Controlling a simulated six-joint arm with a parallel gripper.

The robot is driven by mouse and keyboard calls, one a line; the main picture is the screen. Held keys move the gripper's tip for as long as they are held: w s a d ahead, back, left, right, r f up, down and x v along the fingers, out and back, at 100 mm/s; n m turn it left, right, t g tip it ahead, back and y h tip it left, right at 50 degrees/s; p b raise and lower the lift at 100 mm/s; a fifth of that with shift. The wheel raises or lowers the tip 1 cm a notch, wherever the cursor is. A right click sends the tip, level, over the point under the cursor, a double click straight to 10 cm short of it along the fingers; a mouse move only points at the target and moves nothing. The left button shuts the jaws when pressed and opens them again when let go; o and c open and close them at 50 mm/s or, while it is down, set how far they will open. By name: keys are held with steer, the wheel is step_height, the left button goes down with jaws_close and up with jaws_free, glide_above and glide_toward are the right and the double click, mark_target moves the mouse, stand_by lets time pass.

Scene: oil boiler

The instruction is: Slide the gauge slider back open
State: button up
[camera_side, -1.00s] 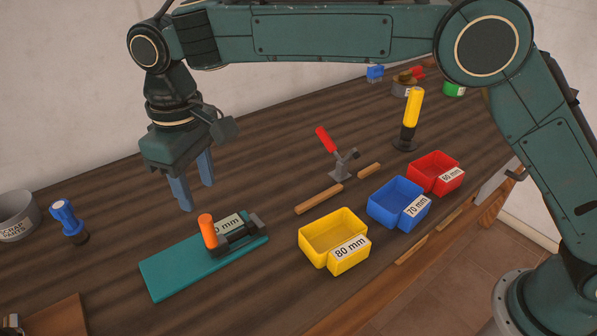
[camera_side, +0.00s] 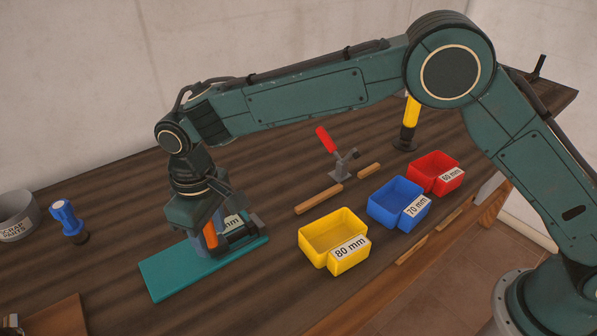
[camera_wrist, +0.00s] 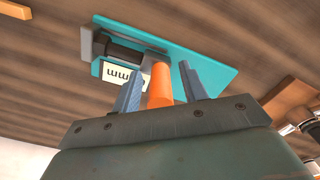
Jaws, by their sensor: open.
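The gauge is a teal base plate (camera_side: 172,272) with a dark slider mechanism (camera_side: 240,234) and a label ending in "mm" at its right part. An upright orange handle (camera_side: 211,236) stands on the slider. My gripper (camera_side: 208,240) is lowered over the gauge, with its fingers down around the handle. In the wrist view the orange handle (camera_wrist: 160,84) stands between my two blue-grey fingers, with a visible gap to the right finger and a narrower one to the left. The fingers are open. The label (camera_wrist: 124,75) shows upside down there.
Yellow (camera_side: 333,238), blue (camera_side: 398,200) and red (camera_side: 435,172) bins stand to the right. A red-handled clamp (camera_side: 336,160) stands behind them. A blue-topped tool (camera_side: 68,221) and a grey scrap bin (camera_side: 17,217) are at left.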

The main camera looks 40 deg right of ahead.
mark_target(187, 268)
jaws_close()
steer(key=shift+a+r, duration=0.1)
steer(key=shift+a, duration=2.75)
jaws_free()
steer(key=shift+a, duration=0.1)
